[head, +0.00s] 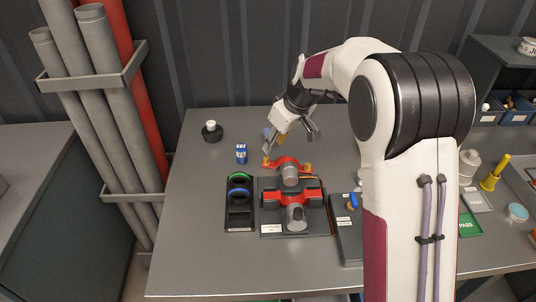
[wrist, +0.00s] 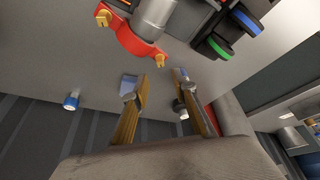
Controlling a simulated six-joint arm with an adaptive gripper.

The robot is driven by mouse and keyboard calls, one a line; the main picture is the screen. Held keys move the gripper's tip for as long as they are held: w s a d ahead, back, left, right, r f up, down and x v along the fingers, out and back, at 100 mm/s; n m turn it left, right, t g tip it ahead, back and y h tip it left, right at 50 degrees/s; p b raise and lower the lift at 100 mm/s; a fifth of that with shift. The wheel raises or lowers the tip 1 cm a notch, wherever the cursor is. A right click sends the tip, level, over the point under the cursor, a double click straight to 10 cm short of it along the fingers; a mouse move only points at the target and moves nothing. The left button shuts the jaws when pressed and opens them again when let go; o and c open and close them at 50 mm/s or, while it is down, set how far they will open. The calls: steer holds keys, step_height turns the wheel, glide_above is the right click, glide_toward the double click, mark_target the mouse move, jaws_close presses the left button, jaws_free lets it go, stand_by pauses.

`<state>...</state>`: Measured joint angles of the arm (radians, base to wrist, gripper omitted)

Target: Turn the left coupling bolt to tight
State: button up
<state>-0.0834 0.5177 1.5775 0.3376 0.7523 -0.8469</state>
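The red coupling (head: 288,163) clamps a grey pipe on the pump assembly and has a brass bolt at each end. The left coupling bolt (head: 266,162) is at its left end. The wrist view looks from the opposite side, so this bolt (wrist: 161,61) appears at the coupling's lower right end there. The other bolt (head: 308,167) also shows in the wrist view (wrist: 103,17). My gripper (head: 290,139) is above the bench behind the coupling, apart from both bolts. Its two fingers (wrist: 164,92) are spread with nothing held between them.
A black holder (head: 240,215) with green and blue rings lies left of the pump's base plate (head: 270,229). A blue can (head: 241,154) and a black round item with a white top (head: 211,131) stand farther left. My arm hides part of the bench's right side.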

mark_target(267, 157)
steer(key=shift+x, duration=3.8)
jaws_close()
